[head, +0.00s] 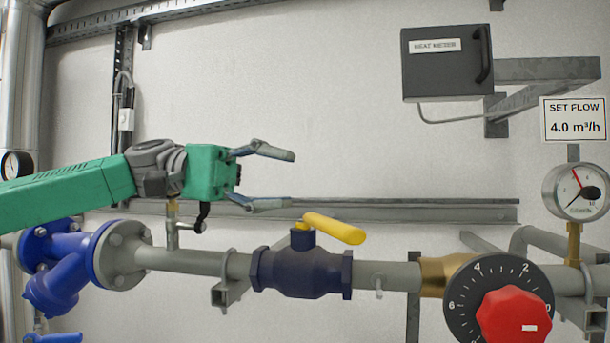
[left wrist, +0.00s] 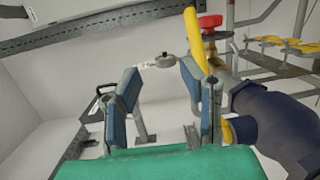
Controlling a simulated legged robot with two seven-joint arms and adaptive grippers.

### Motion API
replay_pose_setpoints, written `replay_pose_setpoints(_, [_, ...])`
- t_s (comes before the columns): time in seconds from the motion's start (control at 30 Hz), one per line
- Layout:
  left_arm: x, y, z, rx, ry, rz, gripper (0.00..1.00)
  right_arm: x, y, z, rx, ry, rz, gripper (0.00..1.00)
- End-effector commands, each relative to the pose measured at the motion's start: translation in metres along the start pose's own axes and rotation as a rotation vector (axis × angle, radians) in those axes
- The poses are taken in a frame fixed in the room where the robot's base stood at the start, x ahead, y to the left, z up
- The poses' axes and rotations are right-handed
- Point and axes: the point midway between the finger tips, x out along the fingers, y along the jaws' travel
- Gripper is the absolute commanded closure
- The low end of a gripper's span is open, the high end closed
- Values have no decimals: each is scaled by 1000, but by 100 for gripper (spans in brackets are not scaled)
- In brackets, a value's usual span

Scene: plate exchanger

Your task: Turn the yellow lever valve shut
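The yellow lever (head: 334,228) sits on top of the dark blue valve body (head: 302,272) in the grey pipe. In the head view the lever points right, roughly along the pipe and slightly towards me. My left gripper (head: 277,178) is open and empty, up and to the left of the lever, its fingers pointing right. In the left wrist view the yellow lever (left wrist: 196,45) stands just beyond the right-hand finger of the gripper (left wrist: 165,95), not between the fingers. The valve body (left wrist: 275,118) is at the right there. My right gripper is in neither view.
A red knob (head: 513,315) with a black numbered dial is right of the valve. A gauge (head: 577,191) stands above the pipe at far right. A blue strainer (head: 60,265) is at left. A heat meter box (head: 446,62) hangs upper right. The wall above the lever is clear.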

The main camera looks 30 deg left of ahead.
Motion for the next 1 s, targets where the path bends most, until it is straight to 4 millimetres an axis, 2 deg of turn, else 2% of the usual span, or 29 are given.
replay_pose_setpoints(0.2, [-13,-3,-7,-12,9,-1,65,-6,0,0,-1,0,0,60])
replay_pose_setpoints(0.37, [-23,-5,-7,-13,10,-3,65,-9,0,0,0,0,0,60])
replay_pose_setpoints(0.8, [-65,-12,-6,-16,9,5,65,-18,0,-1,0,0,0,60])
replay_pose_setpoints(1.0, [-77,-14,-8,-19,9,4,65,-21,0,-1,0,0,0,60])
